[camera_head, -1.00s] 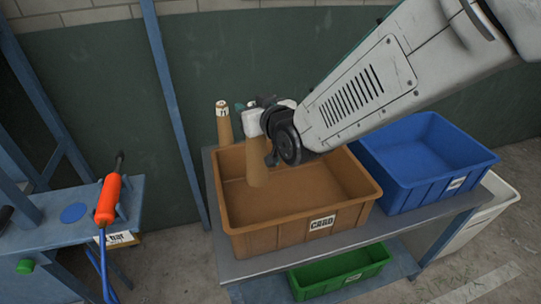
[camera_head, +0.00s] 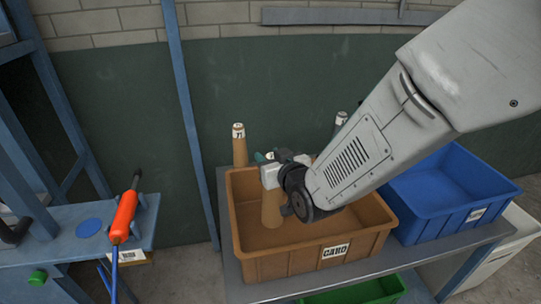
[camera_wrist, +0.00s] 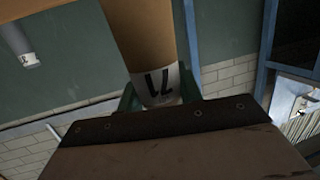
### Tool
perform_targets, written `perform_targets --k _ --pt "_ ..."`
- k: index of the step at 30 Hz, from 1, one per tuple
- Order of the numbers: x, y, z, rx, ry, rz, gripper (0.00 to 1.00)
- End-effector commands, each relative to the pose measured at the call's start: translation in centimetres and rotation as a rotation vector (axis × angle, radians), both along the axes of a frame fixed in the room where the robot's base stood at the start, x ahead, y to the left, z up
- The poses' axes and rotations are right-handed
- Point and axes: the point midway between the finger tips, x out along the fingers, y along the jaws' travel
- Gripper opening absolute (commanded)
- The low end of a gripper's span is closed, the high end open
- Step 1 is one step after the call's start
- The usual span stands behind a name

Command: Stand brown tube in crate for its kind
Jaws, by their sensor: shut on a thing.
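My gripper (camera_head: 272,172) is shut on the brown tube (camera_head: 272,208), which hangs close to upright inside the brown crate (camera_head: 287,263) labelled CARD. In the wrist view the held tube (camera_wrist: 142,35) shows a white end label with dark marks. Whether the tube's lower end touches the crate floor cannot be told. A second brown tube (camera_head: 239,150) with a white label stands behind the crate's back left edge.
A grey tube (camera_head: 340,120) stands behind the crate, partly hidden by my arm. A blue crate (camera_head: 440,200) is to the right, a green crate (camera_head: 360,292) below. An orange tool (camera_head: 124,217) lies on the blue bench at left.

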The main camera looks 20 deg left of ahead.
Motion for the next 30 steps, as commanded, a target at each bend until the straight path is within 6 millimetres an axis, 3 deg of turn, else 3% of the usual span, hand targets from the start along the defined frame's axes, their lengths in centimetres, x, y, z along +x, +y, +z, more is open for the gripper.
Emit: perform_targets --k 9,10,12,20,25,30 --pt "0.0 0.0 -0.6 0.001 -0.001 0.0 0.02" --pt "0.0 0.0 -0.6 0.001 -0.001 0.0 0.44" --pt "0.0 0.0 -0.6 0.001 -0.001 0.0 0.57" --pt "0.0 0.0 -0.6 0.001 -0.001 0.0 0.57" --pt "0.0 0.0 0.9 0.003 -0.003 0.0 0.57" --pt "-2.6 -2.5 1.4 0.001 -0.001 0.0 0.57"
